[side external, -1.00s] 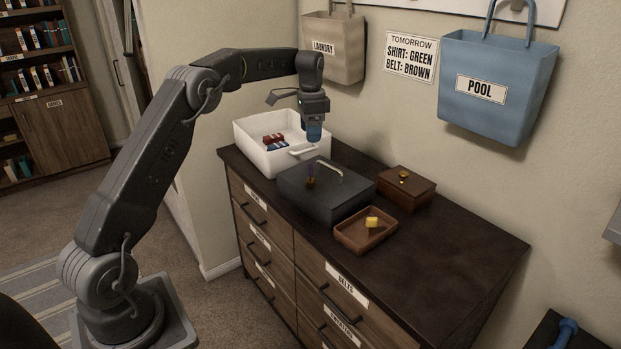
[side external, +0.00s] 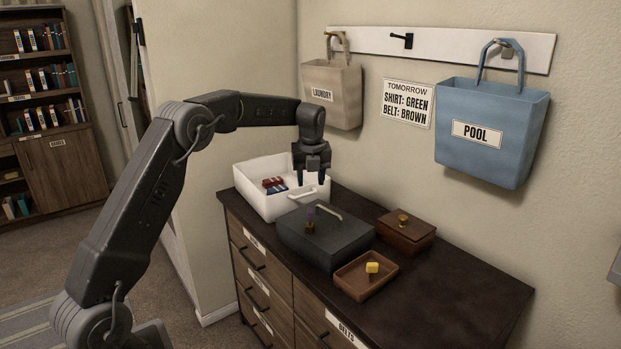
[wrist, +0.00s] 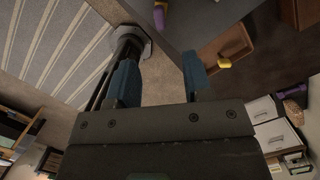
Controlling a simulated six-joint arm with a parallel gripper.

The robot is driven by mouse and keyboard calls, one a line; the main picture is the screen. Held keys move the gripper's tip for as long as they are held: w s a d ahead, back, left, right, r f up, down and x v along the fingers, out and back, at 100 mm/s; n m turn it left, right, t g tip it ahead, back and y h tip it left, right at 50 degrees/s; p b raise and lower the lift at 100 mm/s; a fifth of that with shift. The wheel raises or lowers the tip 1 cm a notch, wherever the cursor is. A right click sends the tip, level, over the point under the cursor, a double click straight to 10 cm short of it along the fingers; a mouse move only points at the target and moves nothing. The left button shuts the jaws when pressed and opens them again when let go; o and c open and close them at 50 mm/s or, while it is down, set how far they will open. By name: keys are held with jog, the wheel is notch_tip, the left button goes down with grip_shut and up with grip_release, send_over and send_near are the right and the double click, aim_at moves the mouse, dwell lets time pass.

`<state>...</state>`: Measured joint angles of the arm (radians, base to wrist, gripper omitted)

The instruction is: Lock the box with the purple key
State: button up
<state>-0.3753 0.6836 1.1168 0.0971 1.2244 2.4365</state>
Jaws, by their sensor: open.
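The dark grey box (side external: 345,242) stands closed on the dresser, with a pale handle on its lid. The purple key (side external: 311,213) stands upright at a small brass-coloured fitting on the box's front left part. I cannot tell how deep it sits or how it is turned. The key also shows as a purple piece at the top of the wrist view (wrist: 159,17), beside the dark box top. My gripper (side external: 311,182) points down, open and empty, above and behind the key, near the white bin. Its two blue fingers are apart in the wrist view (wrist: 160,80).
A white bin (side external: 262,207) with red and blue items stands behind the box. A brown tray (side external: 350,283) holding a yellow piece (side external: 372,267) and a lidded brown box (side external: 406,236) stand to its right. The right dresser top (side external: 455,280) is clear. Bags hang above.

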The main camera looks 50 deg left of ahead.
aim_at(310, 210)
jog(key=f, duration=0.4)
jog(key=a+f, duration=0.1)
jog(key=f, duration=0.4)
jog(key=w+f, duration=0.1)
jog(key=f, duration=0.3)
jog(key=shift+a+f, duration=0.3)
jog(key=shift+a, duration=0.1)
grip_shut()
